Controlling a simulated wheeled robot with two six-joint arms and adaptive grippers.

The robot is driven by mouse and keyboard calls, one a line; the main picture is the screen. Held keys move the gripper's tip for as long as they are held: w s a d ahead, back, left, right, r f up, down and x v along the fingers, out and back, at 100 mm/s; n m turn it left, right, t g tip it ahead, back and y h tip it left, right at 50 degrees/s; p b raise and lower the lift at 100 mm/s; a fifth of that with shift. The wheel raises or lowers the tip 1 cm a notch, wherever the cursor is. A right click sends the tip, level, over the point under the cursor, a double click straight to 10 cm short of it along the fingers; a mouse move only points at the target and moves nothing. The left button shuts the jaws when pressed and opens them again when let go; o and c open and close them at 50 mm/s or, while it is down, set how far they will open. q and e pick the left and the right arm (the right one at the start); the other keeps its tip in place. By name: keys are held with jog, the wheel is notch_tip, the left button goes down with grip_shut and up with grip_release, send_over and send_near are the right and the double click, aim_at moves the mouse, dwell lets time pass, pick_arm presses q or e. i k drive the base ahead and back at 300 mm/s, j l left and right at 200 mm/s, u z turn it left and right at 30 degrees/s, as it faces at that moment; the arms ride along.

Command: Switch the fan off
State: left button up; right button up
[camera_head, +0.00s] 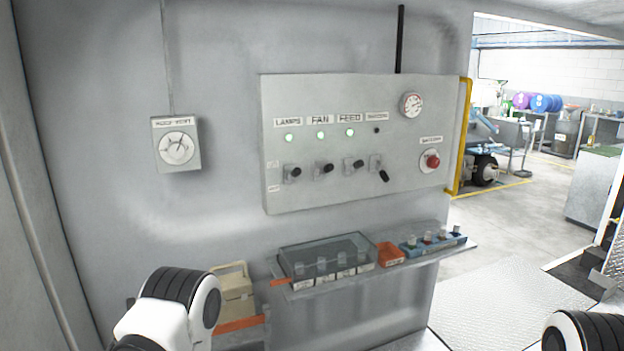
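A grey control panel (330,195) is on the wall. Its FAN label (320,119) has a lit green lamp (321,135) under it, and the fan switch (325,169) is below, its black knob pointing outward and slightly up. The lamps switch (294,172) to its left and the feed switch (357,164) to its right look similar, each under a lit green lamp. The fourth switch (383,174) hangs down and its lamp (377,130) is dark. Links of both my arms show at the bottom edge, but neither gripper is in view.
A red button (432,161) and a gauge (411,104) are at the panel's right. A roof vent dial box (177,147) is at left. Below, a shelf (350,281) juts out, with a clear-covered case (328,257), an orange tray (391,254) and a blue rack (432,243).

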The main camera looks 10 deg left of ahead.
aim_at(330, 166)
jog(key=i+j, duration=0.3)
jog(key=i+j+u, duration=0.15)
jog(key=i, duration=0.3)
jog(key=j, duration=0.1)
